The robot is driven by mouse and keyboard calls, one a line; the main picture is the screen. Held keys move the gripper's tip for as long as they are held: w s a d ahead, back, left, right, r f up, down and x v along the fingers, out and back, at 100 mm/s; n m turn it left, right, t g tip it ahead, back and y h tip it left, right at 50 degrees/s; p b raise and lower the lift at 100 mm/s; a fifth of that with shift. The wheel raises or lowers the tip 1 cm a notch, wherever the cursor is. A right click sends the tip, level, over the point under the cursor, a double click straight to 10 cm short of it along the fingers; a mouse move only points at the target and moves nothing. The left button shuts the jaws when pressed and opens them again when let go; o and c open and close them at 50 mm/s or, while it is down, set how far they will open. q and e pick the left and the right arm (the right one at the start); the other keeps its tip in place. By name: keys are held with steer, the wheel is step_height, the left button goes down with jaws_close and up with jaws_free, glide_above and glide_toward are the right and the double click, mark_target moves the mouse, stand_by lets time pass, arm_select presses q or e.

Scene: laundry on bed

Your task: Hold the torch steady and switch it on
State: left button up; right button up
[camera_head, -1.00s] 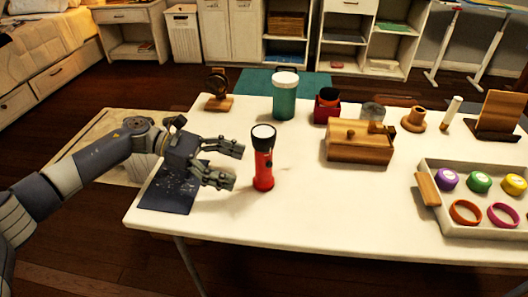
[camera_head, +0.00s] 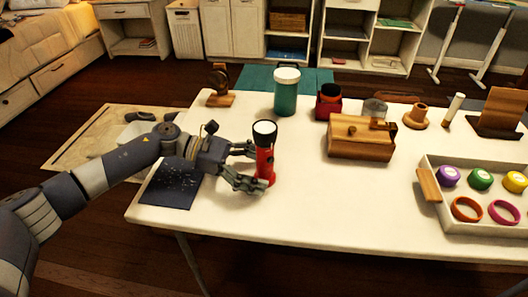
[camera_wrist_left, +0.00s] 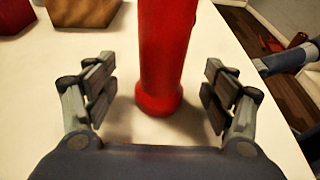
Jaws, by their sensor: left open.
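The red torch (camera_head: 265,160) stands upright on the white table with its dark-rimmed, pale lens end up. My left gripper (camera_head: 258,167) is open around the torch's lower body, one finger on the far side and one on the near side. In the left wrist view the red torch (camera_wrist_left: 162,60) stands between the two open fingers of the gripper (camera_wrist_left: 158,92), with a gap on each side. Its switch cannot be made out. My right gripper does not show in these views.
A dark speckled mat (camera_head: 170,188) lies under my left wrist. A wooden box (camera_head: 360,145) is right of the torch, a teal jar (camera_head: 286,98) behind it. A white tray (camera_head: 432,205) with coloured lids and rings is at the right. The table's front middle is clear.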

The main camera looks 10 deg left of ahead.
arm_select(q)
steer(key=c, duration=1.1)
stand_by(0.3)
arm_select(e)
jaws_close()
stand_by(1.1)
